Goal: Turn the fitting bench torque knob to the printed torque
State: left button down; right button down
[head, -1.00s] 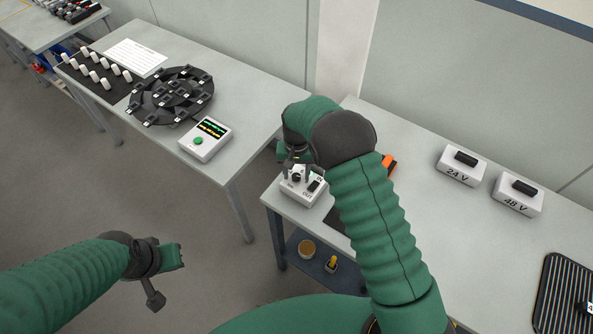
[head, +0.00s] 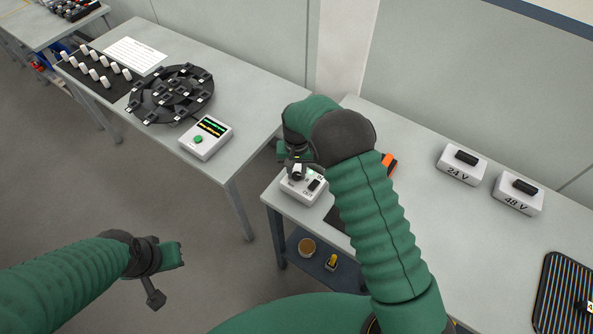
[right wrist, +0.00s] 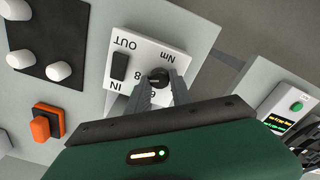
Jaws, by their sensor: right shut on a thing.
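The torque knob (right wrist: 158,76) is a small dark round knob on a white box (right wrist: 135,55) printed "Nm", "IN" and "OUT", with a black rocker-like piece beside it. Numbers, one reading 8, are printed near the knob, partly hidden by my fingers. In the head view, the box (head: 310,197) sits at the near left corner of the right table. My right gripper (right wrist: 163,88) is shut on the knob, one finger on each side. My left gripper (head: 166,275) hangs empty over the floor at the left; its jaw gap is unclear.
Orange block (head: 388,163) lies behind my right arm. Boxes marked 24 V (head: 461,172) and 48 V (head: 518,201) stand further right. The left table holds a black carousel (head: 168,98), a display box with a green button (head: 207,146) and a printed sheet (head: 136,56).

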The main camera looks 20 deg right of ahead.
aim_at(296, 173)
jog(key=shift+n, duration=0.3)
jog(key=n, duration=0.5)
jog(key=shift+n, duration=0.4)
jog(key=n, duration=0.4)
jog(key=shift+a+r, duration=0.1)
jog(key=shift+w+n, duration=0.1)
jog(key=shift+n, duration=1.4)
jog(key=c, duration=1.1)
grip_release()
jog(key=shift+c, duration=0.2)
notch_tip(296, 173, up, 17)
jog(key=b, duration=0.2)
